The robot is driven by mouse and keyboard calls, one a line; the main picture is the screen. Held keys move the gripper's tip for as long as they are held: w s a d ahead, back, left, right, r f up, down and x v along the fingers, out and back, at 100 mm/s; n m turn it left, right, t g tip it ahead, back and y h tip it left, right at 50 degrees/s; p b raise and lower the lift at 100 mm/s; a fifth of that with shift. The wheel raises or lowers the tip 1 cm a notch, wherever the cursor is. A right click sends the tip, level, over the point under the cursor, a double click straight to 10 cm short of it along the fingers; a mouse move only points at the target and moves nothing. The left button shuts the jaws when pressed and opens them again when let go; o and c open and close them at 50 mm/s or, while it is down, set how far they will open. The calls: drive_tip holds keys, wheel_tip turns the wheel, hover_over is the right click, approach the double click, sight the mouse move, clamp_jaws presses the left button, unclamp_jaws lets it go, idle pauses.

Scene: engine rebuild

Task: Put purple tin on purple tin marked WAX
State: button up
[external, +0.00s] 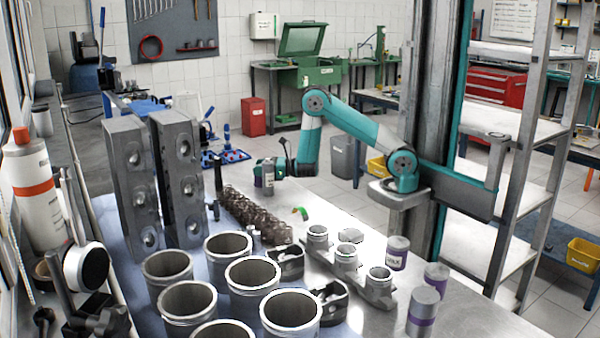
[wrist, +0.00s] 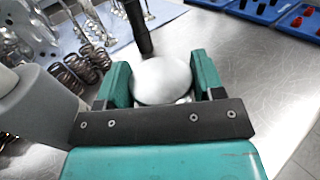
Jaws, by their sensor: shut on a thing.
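My gripper (external: 268,168) hangs at the far end of the steel table, at the end of my teal arm. It is shut on a purple-banded tin (external: 265,183). In the wrist view the tin's round silver lid (wrist: 162,80) sits between my two teal fingers (wrist: 160,85). A purple tin with a label (external: 397,252) stands on the table to the right of the manifold; the label looks like WAX but is too small to read surely. Two more tins with purple bands stand nearer, one behind (external: 436,278) and one in front (external: 422,312).
A grey manifold (external: 345,262) with upright ports lies left of the tins. Several cylinder liners (external: 252,275), springs (external: 250,213) and two tall engine blocks (external: 180,180) fill the left. A dark rod (wrist: 138,28) stands beyond the held tin. Bare steel lies around the held tin's right side.

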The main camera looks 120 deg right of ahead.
drive_tip(key=shift+f, duration=0.15)
drive_tip(key=o, duration=1.1)
drive_tip(key=shift+r, duration=0.25)
drive_tip(key=b+v, duration=0.4)
drive_tip(key=shift+s+a+f+b, duration=0.15)
drive_tip(key=shift+s+f+b, duration=0.15)
drive_tip(key=shift+f, duration=0.1)
drive_tip(key=shift+s+a+r+p, duration=0.25)
drive_tip(key=shift+s+r+p, duration=0.15)
drive_tip(key=shift+p, duration=0.2)
drive_tip(key=shift+s+a+p, duration=0.45)
drive_tip(key=shift+s+p, duration=0.1)
drive_tip(key=shift+p, duration=0.6)
drive_tip(key=shift+o, duration=0.4)
drive_tip(key=shift+s+a, duration=0.15)
drive_tip(key=shift+s, duration=0.05)
